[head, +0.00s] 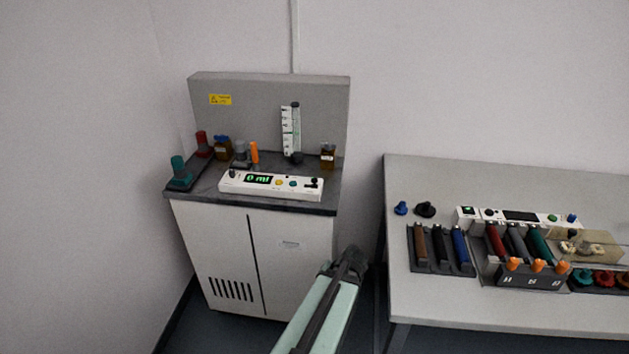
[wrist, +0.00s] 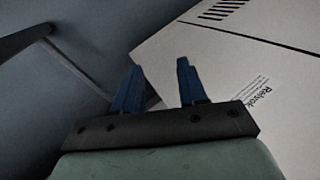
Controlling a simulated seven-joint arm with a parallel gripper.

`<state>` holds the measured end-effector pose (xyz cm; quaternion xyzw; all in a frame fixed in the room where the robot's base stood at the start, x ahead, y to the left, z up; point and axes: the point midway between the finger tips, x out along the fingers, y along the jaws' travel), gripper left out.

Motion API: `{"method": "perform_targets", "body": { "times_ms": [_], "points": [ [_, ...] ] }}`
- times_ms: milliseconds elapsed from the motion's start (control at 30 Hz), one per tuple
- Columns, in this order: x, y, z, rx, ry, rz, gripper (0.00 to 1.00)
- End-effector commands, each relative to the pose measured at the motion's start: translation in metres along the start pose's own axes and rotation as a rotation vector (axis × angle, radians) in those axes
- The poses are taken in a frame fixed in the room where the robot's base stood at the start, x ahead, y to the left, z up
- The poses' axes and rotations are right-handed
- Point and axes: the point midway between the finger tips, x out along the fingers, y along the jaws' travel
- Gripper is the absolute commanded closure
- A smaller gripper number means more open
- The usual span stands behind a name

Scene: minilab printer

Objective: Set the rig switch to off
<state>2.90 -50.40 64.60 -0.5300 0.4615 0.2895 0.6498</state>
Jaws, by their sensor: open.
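The rig is a grey-topped bench unit at the left in the head view, with a white control panel (head: 270,185) on its front top edge. The panel has a green "0 ml" display (head: 258,179), small coloured knobs and a small black control (head: 314,183) at its right end. I cannot tell which control is the rig switch or how it is set. My gripper is open and empty in the wrist view (wrist: 157,82), its blue fingers apart. In the head view my arm's dark end (head: 350,262) is in front of the cabinet's right edge, below the panel; the fingers cannot be made out.
The white cabinet (head: 215,245) fills the space under the panel; its front also shows in the wrist view (wrist: 220,62). Bottles and a graduated column (head: 291,130) stand behind the panel. A white table (head: 450,180) at the right holds another console (head: 520,216), coloured handles and knobs.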

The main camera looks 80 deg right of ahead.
Motion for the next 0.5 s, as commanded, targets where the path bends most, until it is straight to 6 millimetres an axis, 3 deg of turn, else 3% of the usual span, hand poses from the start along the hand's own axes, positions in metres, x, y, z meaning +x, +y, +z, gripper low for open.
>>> {"method": "perform_targets", "body": {
  "times_ms": [267, 367, 500],
  "points": [
    [-0.082, 0.002, -0.059, 0.002, 0.203, -0.237, 0.58],
    [-0.108, -0.011, -0.075, -0.051, 0.277, -0.326, 0.58],
    [-0.139, -0.044, -0.092, -0.177, 0.385, -0.459, 0.58]
  ]
}}
